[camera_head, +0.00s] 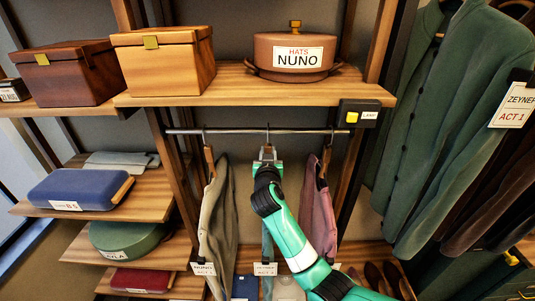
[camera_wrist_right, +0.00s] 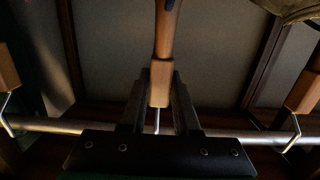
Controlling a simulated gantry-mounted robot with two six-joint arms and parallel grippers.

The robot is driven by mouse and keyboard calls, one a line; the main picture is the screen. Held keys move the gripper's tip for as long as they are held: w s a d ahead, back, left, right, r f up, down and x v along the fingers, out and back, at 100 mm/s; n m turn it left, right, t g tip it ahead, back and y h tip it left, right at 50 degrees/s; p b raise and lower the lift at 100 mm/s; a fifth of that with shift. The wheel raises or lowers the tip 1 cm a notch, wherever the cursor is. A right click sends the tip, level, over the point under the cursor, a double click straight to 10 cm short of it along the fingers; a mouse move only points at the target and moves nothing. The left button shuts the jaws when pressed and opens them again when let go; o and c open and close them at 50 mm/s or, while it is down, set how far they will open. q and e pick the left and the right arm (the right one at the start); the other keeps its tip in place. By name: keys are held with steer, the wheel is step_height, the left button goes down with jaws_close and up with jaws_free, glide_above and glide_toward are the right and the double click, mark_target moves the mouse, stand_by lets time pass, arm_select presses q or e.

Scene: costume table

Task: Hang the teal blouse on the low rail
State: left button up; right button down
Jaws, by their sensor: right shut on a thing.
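The low rail (camera_head: 240,131) runs under the upper shelf; it also crosses the wrist view (camera_wrist_right: 50,124). My right gripper (camera_head: 268,155) is just below the rail's middle, shut on a wooden hanger (camera_wrist_right: 162,85). The hanger's thin metal hook (camera_head: 267,129) reaches the rail's height; whether it bears on the rail is hard to tell. A narrow strip of the teal blouse (camera_head: 267,238) shows below, mostly hidden behind my right arm. My left gripper is in neither view.
An olive garment (camera_head: 217,215) hangs left of my gripper and a mauve garment (camera_head: 318,205) hangs right, both on the rail. A pot labelled NUNO (camera_head: 291,72) stands on the shelf above. A green coat (camera_head: 430,130) hangs at the right. Shoes (camera_head: 385,278) sit below.

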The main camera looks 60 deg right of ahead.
stand_by(0.3)
steer(key=c, duration=0.6)
jaws_free()
steer(key=shift+o, duration=0.2)
steer(key=shift+a+r+p, duration=0.1)
steer(key=shift+a+p, duration=0.05)
steer(key=shift+p, duration=0.25)
steer(key=f+p+v, duration=0.1)
steer(key=p+v, duration=1)
steer(key=p, duration=0.3)
steer(key=shift+r+p, duration=0.35)
steer(key=shift+p, duration=0.05)
steer(key=shift+s+a, duration=0.1)
